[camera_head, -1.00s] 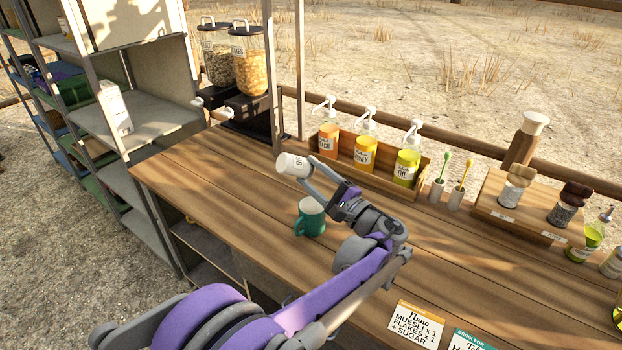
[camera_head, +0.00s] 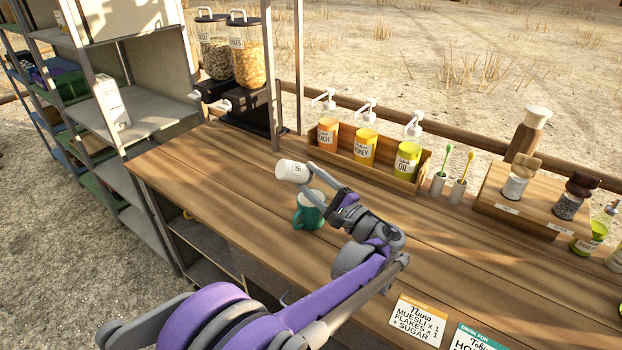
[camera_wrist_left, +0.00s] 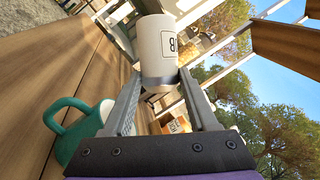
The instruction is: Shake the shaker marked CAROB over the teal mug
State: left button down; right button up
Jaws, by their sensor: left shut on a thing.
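The teal mug (camera_head: 309,212) stands upright on the wooden counter, its handle to the left. My left gripper (camera_head: 308,174) is shut on a white shaker (camera_head: 290,171) and holds it tilted, nearly on its side, above the mug and a little to its left. In the left wrist view the shaker (camera_wrist_left: 158,50) sits between the two fingers, with part of a boxed dark label showing; the name CAROB cannot be read. The mug also shows in the left wrist view (camera_wrist_left: 80,128), at the lower left. The mug's inside is mostly hidden. My right gripper is not in view.
A wooden box (camera_head: 335,149) with several pump bottles stands at the back. Two cereal dispensers (camera_head: 247,65) are at the back left. A wooden stand (camera_head: 520,207) with shakers is on the right. Order cards (camera_head: 417,320) lie in front. The counter left of the mug is clear.

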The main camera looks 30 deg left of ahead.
pick_arm(q)
notch_tip(320, 180, up, 5)
jog(key=p, duration=0.3)
jog(key=shift+r+p, duration=0.15)
jog(key=shift+p, duration=0.2)
jog(key=shift+f, duration=0.25)
notch_tip(320, 180, down, 5)
jog(key=b, duration=0.3)
jog(key=shift+b, duration=0.3)
jog(key=shift+r, duration=0.15)
